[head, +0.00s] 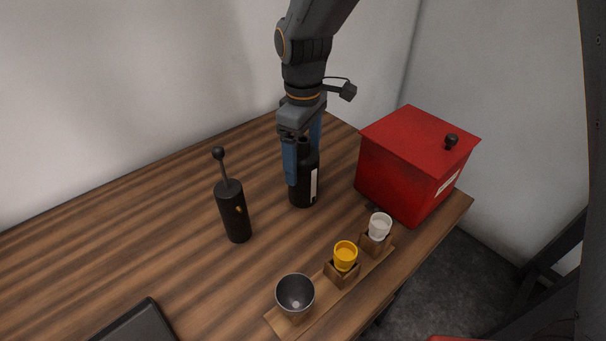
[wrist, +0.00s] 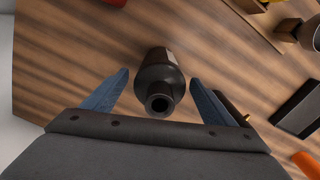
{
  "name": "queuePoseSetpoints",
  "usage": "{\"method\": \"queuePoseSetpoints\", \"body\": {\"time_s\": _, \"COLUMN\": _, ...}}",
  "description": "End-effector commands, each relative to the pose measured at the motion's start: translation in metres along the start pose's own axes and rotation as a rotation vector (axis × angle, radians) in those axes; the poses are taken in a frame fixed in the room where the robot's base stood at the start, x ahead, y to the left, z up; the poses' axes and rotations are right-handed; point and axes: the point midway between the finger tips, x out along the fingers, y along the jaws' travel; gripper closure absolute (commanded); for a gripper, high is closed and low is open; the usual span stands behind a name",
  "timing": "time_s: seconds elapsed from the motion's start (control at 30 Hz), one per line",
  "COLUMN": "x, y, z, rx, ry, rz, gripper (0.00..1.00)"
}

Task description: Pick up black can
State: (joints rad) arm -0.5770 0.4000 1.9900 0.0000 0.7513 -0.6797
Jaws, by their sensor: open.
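A black bottle-shaped can (head: 304,188) with a narrow neck and a pale label stands upright on the wooden table (head: 130,215). My gripper (head: 303,168) is above and around it, pointing down, with one blue finger on each side. In the wrist view the black can (wrist: 159,80) lies between the two open fingers (wrist: 160,77), with its dark mouth facing the camera. Gaps show between the can and both fingers there. Part of the can is hidden behind the near finger in the head view.
A black cylinder with a knobbed rod (head: 233,210) stands left of the can. A red lidded box (head: 408,170) is at right. In front, a wooden stand holds a white cup (head: 380,227), a yellow cup (head: 345,256) and a dark metal cup (head: 295,294). A dark flat object (head: 138,325) lies at front left.

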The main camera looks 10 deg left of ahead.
Motion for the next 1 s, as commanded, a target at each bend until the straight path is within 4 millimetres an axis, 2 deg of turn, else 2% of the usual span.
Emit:
{"method": "queuePoseSetpoints", "body": {"time_s": 0.07, "x": 0.0, "y": 0.0, "z": 0.0, "rx": 0.0, "ry": 0.0, "rz": 0.0, "gripper": 0.23}}
{"method": "queuePoseSetpoints", "body": {"time_s": 0.5, "x": -0.001, "y": 0.0, "z": 0.0, "rx": 0.0, "ry": 0.0, "rz": 0.0, "gripper": 0.97}}
{"method": "queuePoseSetpoints", "body": {"time_s": 0.53, "x": -0.001, "y": 0.0, "z": 0.0, "rx": 0.0, "ry": 0.0, "rz": 0.0, "gripper": 1.0}}
{"method": "queuePoseSetpoints", "body": {"time_s": 0.83, "x": -0.004, "y": 0.001, "z": -0.001, "rx": 0.0, "ry": 0.002, "rz": 0.002, "gripper": 1.0}}
{"method": "queuePoseSetpoints", "body": {"time_s": 1.0, "x": -0.022, "y": 0.001, "z": -0.002, "rx": 0.0, "ry": 0.005, "rz": 0.004, "gripper": 1.0}}
